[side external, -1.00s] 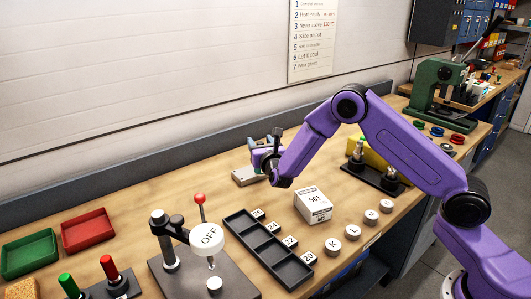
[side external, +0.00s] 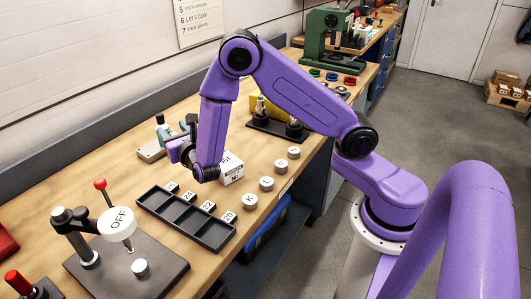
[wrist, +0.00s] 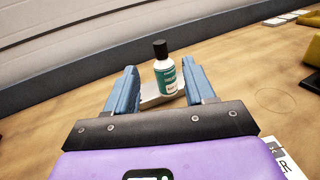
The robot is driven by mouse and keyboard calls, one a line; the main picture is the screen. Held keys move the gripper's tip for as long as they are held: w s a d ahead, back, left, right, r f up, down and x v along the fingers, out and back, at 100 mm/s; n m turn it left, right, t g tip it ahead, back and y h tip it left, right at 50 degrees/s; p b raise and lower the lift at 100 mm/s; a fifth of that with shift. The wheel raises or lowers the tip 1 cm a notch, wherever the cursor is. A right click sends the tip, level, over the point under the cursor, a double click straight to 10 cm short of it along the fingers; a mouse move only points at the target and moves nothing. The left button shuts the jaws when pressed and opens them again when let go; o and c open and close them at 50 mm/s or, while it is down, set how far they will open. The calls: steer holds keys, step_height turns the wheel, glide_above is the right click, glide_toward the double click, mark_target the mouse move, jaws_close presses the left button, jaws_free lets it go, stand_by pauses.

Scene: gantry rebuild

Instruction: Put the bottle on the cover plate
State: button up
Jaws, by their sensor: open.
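A small white bottle with a teal label and a black cap (wrist: 166,75) stands upright in the wrist view. Its base overlaps the pale grey cover plate (wrist: 148,97), and it appears to stand on it. In the side view the bottle (side external: 161,126) shows at the far edge of the plate (side external: 150,153), partly hidden by my gripper. My gripper (wrist: 164,82) is open, its two blue fingers apart on either side of the bottle, with visible gaps. The side view shows my gripper (side external: 176,147) low beside the plate.
A white box (side external: 231,170) stands close by my wrist. A black compartment tray (side external: 186,218) and round lettered pegs (side external: 266,184) lie nearer the front. A yellow block (side external: 287,113) is behind my arm.

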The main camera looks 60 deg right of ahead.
steer(key=s+d+r+m+g+h, duration=0.1)
steer(key=s+d+r+m+g, duration=0.2)
steer(key=s+m, duration=0.4)
steer(key=s+d+r+m+g+h, duration=0.1)
steer(key=s+d+m+g, duration=0.25)
steer(key=s+g, duration=0.4)
steer(key=s+a+m+g+y, duration=0.3)
steer(key=s+m+y, duration=0.1)
steer(key=s, duration=0.8)
steer(key=s+a+m+g+y, duration=0.3)
steer(key=s+m+y, duration=0.1)
steer(key=s, duration=0.9)
steer(key=shift+s+f+y, duration=0.25)
steer(key=shift+f+y, duration=0.2)
steer(key=shift+y, duration=0.25)
steer(key=shift+a, duration=0.1)
